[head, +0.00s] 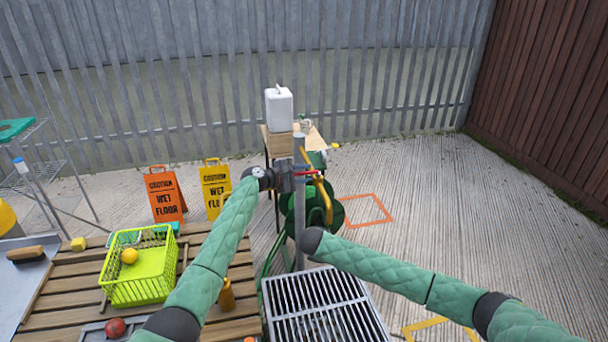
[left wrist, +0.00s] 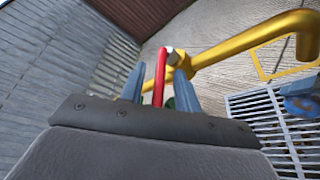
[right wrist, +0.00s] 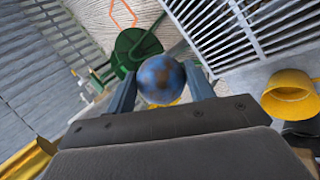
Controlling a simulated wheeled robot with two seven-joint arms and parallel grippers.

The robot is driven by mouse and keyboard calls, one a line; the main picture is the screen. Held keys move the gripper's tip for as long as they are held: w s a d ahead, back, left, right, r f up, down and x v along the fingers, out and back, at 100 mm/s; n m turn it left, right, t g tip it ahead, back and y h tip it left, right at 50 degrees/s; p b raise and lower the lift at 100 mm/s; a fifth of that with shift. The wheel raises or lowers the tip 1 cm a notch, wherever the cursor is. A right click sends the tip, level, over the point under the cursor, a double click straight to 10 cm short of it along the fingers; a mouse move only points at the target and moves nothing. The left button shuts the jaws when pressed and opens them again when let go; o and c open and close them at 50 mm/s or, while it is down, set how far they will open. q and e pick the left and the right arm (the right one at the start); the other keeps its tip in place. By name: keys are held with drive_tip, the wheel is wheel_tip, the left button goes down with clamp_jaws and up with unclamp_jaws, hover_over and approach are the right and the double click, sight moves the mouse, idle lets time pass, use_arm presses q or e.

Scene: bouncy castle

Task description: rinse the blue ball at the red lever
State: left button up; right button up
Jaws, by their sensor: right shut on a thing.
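The red lever (head: 307,172) sticks out sideways from the tap on a grey post, above a yellow spout (head: 327,203). My left gripper (head: 294,175) is at the lever. In the left wrist view the red lever (left wrist: 160,76) stands between its two fingers (left wrist: 158,82), with gaps on both sides. My right gripper (right wrist: 161,88) is shut on the blue ball (right wrist: 160,78), which has brown patches. In the head view my right wrist (head: 312,241) is just below the spout and hides the ball and fingers.
A metal grate (head: 322,305) lies below the post. A green hose reel (head: 300,205) is behind it. A slatted table (head: 75,290) at left holds a lime basket (head: 140,285) with a yellow ball (head: 129,256) and a red ball (head: 115,328) beside it. Wet-floor signs (head: 216,187) stand behind.

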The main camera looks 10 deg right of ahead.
use_arm(q)
clamp_jaws()
drive_tip(key=shift+s, duration=0.1)
drive_tip(key=shift+s+n+t, duration=0.15)
drive_tip(key=shift+n+t, duration=0.15)
drive_tip(key=shift+t, duration=0.1)
drive_tip(key=shift+s+d+f+n+t+y, duration=0.1)
drive_tip(key=shift+s+n+t+y, duration=0.2)
drive_tip(key=shift+n+t+y, duration=0.35)
drive_tip(key=shift+s+n+t+y, duration=0.25)
drive_tip(key=shift+n+t+y, duration=0.2)
drive_tip(key=shift+n+t, duration=0.3)
unclamp_jaws()
